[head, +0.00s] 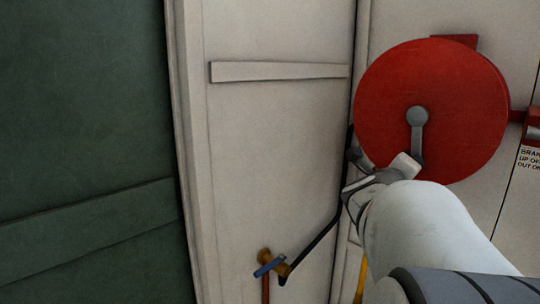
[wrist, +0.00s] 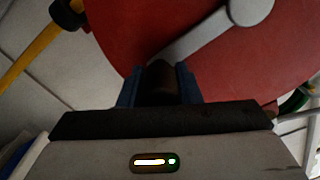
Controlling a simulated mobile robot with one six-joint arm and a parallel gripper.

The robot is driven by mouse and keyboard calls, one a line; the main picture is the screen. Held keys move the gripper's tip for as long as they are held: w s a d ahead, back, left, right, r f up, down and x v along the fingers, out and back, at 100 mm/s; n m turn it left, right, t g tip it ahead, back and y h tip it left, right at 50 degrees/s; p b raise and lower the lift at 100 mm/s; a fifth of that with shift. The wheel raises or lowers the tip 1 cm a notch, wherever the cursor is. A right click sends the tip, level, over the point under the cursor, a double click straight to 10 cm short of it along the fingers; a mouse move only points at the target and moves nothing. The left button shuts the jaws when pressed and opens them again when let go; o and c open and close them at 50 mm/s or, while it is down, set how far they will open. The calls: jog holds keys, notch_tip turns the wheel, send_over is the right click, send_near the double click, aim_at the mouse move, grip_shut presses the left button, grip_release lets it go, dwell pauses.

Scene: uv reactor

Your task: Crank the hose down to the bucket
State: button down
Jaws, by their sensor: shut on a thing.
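The red hose reel (head: 445,90) is on the pale wall at the right of the head view and fills the top of the wrist view (wrist: 120,30). Its grey crank (head: 417,135) points nearly straight down from the hub. In the wrist view the crank arm (wrist: 205,35) slants down-left to a dark handle (wrist: 160,88). My gripper (wrist: 158,75) is shut on this handle, a blue finger at each side. In the head view my arm partly hides the lower reel and the grip. I see no bucket in either view.
A yellow hose or pole (wrist: 30,50) with a black end is left of the reel. A red box and a sign (head: 529,160) are at the right edge. A green panel (head: 85,130) stands left.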

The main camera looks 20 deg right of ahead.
jog(key=shift+s+d+r, duration=0.15)
jog(key=shift+s+r, duration=0.05)
jog(key=shift+s, duration=0.1)
jog(key=c, duration=1.5)
grip_release()
jog(key=o, duration=0.3)
jog(key=shift+d+f, duration=0.1)
jog(key=shift+d, duration=0.1)
jog(key=shift+o, duration=0.7)
jog(key=shift+a+n, duration=0.1)
jog(key=shift+n, duration=0.2)
